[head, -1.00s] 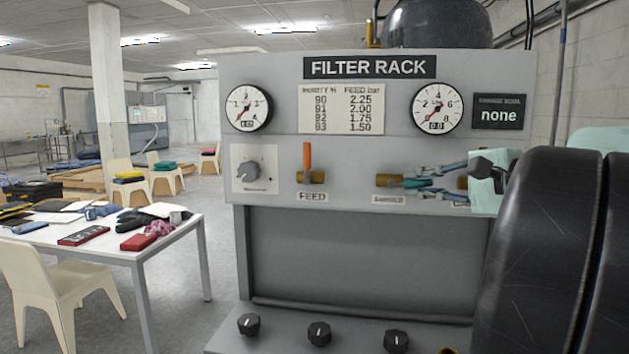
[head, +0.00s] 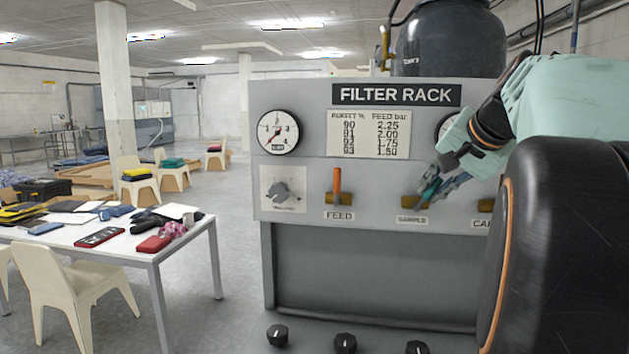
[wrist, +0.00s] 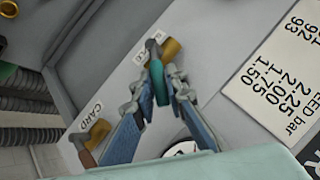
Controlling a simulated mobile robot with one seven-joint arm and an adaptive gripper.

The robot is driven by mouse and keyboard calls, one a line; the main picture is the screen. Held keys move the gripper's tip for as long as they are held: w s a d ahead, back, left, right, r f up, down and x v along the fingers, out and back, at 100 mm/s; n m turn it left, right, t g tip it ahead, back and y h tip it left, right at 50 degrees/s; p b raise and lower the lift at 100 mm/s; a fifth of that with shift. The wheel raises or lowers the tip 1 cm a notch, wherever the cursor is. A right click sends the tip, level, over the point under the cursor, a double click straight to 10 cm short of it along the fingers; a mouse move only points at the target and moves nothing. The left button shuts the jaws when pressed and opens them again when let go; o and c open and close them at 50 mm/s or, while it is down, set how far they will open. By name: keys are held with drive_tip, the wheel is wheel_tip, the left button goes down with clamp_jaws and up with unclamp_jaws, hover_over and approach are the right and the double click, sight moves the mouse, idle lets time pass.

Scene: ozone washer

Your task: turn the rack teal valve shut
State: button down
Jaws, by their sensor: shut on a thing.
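The teal valve handle (head: 432,185) sits on a brass valve body (head: 407,201) above the SAMPLE label on the filter rack. It slants up and to the right. My gripper (head: 438,188) reaches in from the upper right and is shut on this handle. In the wrist view, the teal handle (wrist: 159,85) lies between the blue fingers of my gripper (wrist: 160,92), with the brass body (wrist: 171,49) beyond their tips. The fingers cover part of the handle in the head view.
An upright orange FEED handle (head: 337,180) is left of the teal valve. Another brass valve (head: 486,205) is close on the right, partly hidden by my arm. A grey knob (head: 281,192) is further left. A cluttered white table (head: 200,225) stands left of the rack.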

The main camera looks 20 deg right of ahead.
sight(417, 201)
drive_tip(key=shift+w+a+r+n+g+h, duration=0.25)
drive_tip(key=shift+a+n+g+h, duration=0.15)
drive_tip(key=shift+h, duration=0.2)
drive_tip(key=shift+w+a+r+n+g+h, duration=0.3)
drive_tip(key=shift+a+g+h, duration=0.1)
drive_tip(key=shift+h, duration=0.2)
drive_tip(key=shift+w+a+n+g+h, duration=0.15)
drive_tip(key=shift+a+n+g+h, duration=0.15)
drive_tip(key=shift+h, duration=0.25)
drive_tip(key=shift+w+a+n+g+h, duration=0.15)
drive_tip(key=shift+n+g+h, duration=0.15)
drive_tip(key=shift+h, duration=0.25)
drive_tip(key=c, duration=1.9)
unclamp_jaws()
drive_tip(key=shift+f, duration=0.1)
drive_tip(key=shift+s, duration=0.1)
